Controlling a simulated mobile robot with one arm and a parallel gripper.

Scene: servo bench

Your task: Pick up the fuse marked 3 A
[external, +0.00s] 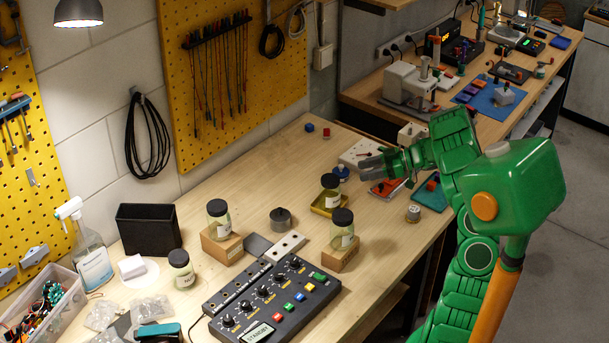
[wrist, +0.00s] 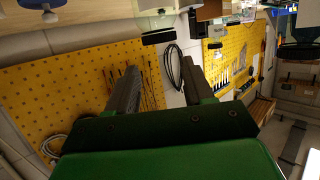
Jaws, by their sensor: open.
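I cannot make out a fuse marked 3 A in either view; any markings are too small to read. The wrist camera looks toward the yellow pegboard. A small round metal-coloured item (external: 413,214) stands near the bench's right edge.
Jars stand on wooden blocks (external: 222,247) and in a yellow tray (external: 325,207). A control box (external: 275,300) with knobs and coloured buttons lies in front. A red item (external: 386,187) and a teal mat (external: 431,194) lie near the gripper. Bare bench shows around (external: 385,245) the front right.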

